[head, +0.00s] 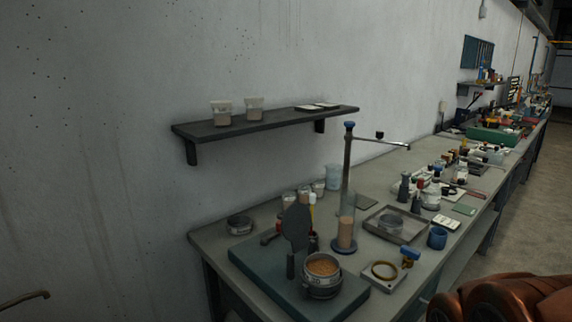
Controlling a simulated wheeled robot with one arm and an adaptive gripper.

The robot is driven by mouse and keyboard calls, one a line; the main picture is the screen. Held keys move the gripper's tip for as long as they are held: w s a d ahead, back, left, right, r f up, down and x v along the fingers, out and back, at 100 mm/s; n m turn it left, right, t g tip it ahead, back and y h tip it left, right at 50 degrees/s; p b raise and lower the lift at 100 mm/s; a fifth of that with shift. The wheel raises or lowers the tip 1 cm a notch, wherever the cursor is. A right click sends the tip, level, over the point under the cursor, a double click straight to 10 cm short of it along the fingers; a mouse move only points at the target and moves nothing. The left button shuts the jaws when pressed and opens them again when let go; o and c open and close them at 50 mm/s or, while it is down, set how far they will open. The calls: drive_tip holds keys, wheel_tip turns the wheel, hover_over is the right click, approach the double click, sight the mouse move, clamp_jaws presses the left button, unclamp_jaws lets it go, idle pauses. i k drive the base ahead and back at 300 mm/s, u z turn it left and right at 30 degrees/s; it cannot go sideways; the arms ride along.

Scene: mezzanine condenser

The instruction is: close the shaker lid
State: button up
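The shaker (322,284) stands at the near end of the bench, on a dark flat base. It is a round metal cup with grainy orange-tan material showing in its open top. A dark round plate, apparently the shaker lid (297,226), stands roughly upright at the cup's back left, on a short dark post. The lid is raised and does not cover the cup. Its hinge is too small to make out. My gripper is not in view.
A tall stand with a clear tube of tan material (346,232) rises close behind the shaker. A wall shelf (265,123) hangs above. Several jars stand behind the lid.

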sight(296, 220)
drive_tip(key=z, duration=0.05)
drive_tip(key=k, duration=0.6)
drive_tip(key=u, duration=0.75)
drive_tip(key=i, duration=1.15)
drive_tip(key=z, duration=0.05)
